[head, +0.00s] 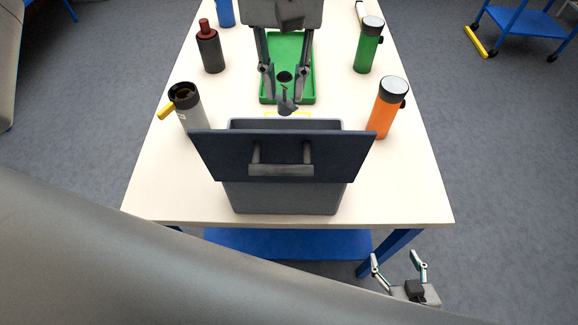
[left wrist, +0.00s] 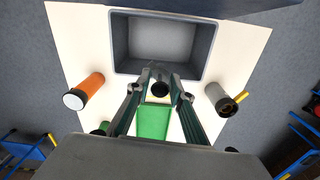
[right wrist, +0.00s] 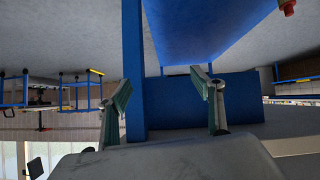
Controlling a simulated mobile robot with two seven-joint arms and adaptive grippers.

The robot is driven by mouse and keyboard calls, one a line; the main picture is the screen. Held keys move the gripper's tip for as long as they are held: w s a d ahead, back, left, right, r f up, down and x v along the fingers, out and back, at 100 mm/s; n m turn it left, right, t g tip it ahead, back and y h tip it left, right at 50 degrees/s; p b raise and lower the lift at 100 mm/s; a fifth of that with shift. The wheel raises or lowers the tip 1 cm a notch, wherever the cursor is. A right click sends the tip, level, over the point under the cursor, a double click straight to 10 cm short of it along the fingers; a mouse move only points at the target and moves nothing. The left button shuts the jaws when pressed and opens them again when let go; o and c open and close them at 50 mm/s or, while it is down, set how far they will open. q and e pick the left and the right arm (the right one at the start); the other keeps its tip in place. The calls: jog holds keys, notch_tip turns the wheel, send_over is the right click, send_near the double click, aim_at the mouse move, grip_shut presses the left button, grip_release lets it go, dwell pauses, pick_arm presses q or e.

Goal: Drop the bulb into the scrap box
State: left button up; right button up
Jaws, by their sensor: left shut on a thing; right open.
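My left gripper (head: 286,98) is shut on a small dark grey piece, which looks like the bulb (head: 287,105). In the left wrist view the bulb (left wrist: 160,89) shows as a dark round end between the fingertips (left wrist: 158,80). It is held above the table, just behind the far rim of the grey scrap box (head: 290,196). The box stands at the table's near edge, its lid (head: 225,158) open and tilted towards the head camera. The left wrist view shows the box's inside (left wrist: 160,40) empty. My right gripper (head: 399,272) is open and empty, low beside the table's front right leg.
A green tray (head: 308,88) with a dark round hole lies behind the box, under my left gripper. An orange flask (head: 384,112) and a green flask (head: 368,50) stand at right. A blue table leg (head: 388,250) is near my right gripper.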

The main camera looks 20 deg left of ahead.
aim_at(285, 107)
pick_arm(q)
jog(key=shift+s+f+b, duration=0.1)
jog(key=shift+f+b, duration=0.4)
jog(key=shift+f, duration=0.1)
notch_tip(285, 107, down, 4)
jog(key=b, duration=0.3)
jog(key=shift+f+b, duration=0.2)
jog(key=shift+b, duration=0.1)
jog(key=o, duration=1)
notch_tip(285, 107, up, 10)
jog(key=shift+r, duration=1.05)
